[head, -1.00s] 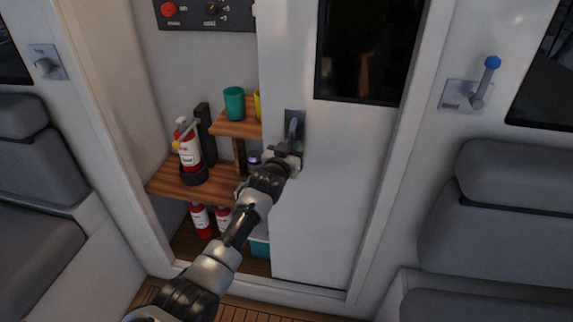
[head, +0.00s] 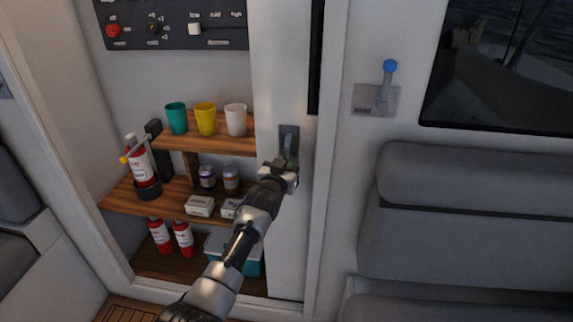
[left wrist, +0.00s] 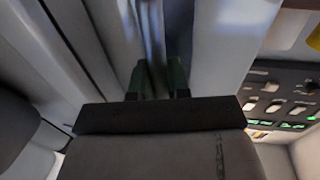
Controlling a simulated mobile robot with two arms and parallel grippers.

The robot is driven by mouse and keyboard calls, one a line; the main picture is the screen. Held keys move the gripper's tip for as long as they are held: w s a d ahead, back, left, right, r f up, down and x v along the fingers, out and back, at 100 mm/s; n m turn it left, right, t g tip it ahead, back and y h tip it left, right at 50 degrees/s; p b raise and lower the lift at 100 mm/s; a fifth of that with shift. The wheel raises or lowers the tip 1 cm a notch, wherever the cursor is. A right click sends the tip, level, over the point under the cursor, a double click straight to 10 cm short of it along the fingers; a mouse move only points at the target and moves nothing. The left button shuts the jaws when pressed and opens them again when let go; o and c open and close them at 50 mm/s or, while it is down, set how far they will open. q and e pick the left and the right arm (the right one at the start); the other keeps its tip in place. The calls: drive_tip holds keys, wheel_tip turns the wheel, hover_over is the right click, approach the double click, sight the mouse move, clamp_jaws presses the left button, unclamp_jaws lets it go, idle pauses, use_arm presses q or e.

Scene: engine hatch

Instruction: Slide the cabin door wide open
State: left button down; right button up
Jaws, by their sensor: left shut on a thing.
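The white cabin door (head: 279,230) stands most of the way to the right, with a narrow strip of it showing beside the right door frame. Its handle (head: 290,146) is a grey upright grip on a dark plate near the door's left edge. My left gripper (head: 287,172) is shut on the lower part of the handle. In the left wrist view its two dark green fingers (left wrist: 160,80) sit on either side of the blurred handle. My right gripper is not in view.
The open doorway shows wooden shelves (head: 222,140) with cups, jars, boxes and red extinguishers, below a dark switch panel (head: 172,27). A blue-knobbed lever (head: 388,82) is on the wall to the right, above a grey seat (head: 470,230).

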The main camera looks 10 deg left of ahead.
use_arm(q)
drive_tip(key=shift+f, duration=0.15)
drive_tip(key=c, duration=1.1)
unclamp_jaws()
drive_tip(key=v, duration=1.1)
